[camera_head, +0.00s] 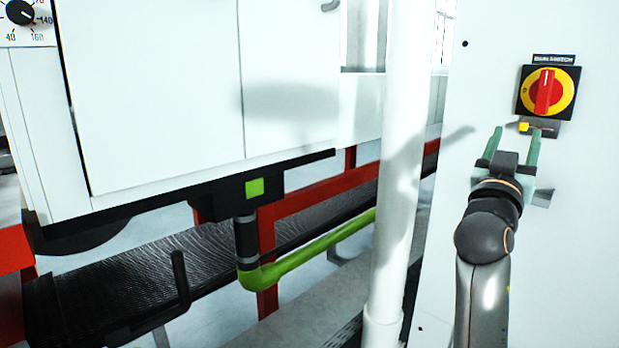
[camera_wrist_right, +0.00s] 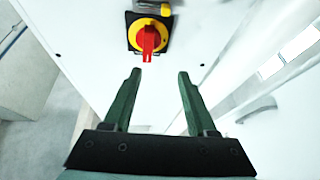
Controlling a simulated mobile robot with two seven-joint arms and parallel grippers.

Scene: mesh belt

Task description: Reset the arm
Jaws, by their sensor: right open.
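My right gripper (camera_head: 514,136) is raised in front of the white cabinet panel (camera_head: 570,230), just below a main switch. Its two green fingers are spread apart with nothing between them, as the right wrist view (camera_wrist_right: 157,78) also shows. The main switch has a red handle (camera_head: 544,91) on a yellow disc and a black square plate. In the right wrist view the red handle (camera_wrist_right: 148,42) lies beyond the fingertips, apart from them. My left gripper is in neither view.
A white vertical pole (camera_head: 398,170) stands left of my right arm. A dark mesh belt (camera_head: 215,255) runs below a white machine housing (camera_head: 170,90), with red frame bars (camera_head: 320,198) and a green curved bar (camera_head: 310,252). A small yellow part (camera_head: 523,127) sits under the switch.

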